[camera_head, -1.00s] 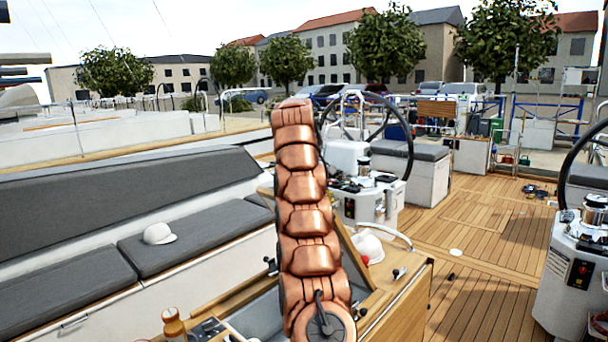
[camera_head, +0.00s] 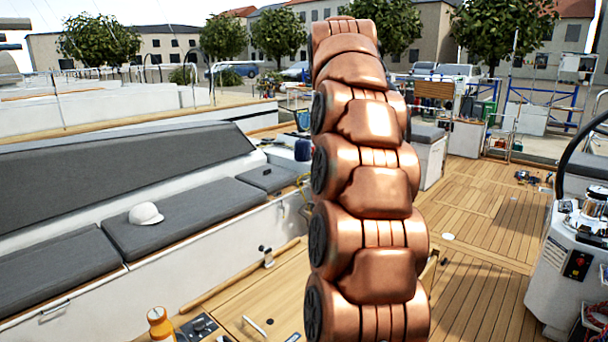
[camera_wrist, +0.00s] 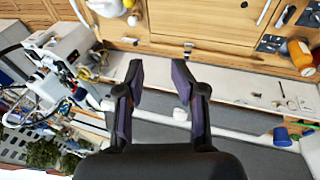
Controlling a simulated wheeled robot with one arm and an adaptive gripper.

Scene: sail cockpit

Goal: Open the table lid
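The wooden table (camera_head: 235,298) is at the lower middle of the head view, partly hidden behind my copper arm. Its visible top looks flat. In the wrist view the picture is turned over, and the table lid (camera_wrist: 205,22) shows as a flat wooden panel along the top edge, level with the wood around it. I see no raised panel now. My gripper (camera_wrist: 158,68) is open and empty, its two dark fingers apart and pointing toward the table's edge without visible contact. In the head view the gripper is hidden behind the arm.
An orange bottle (camera_head: 160,324) stands at the table's left end. A grey-cushioned bench (camera_head: 185,215) with a white cap (camera_head: 146,213) runs along the left. A white steering pedestal (camera_head: 570,265) stands at the right. The teak deck (camera_head: 490,225) between is mostly clear.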

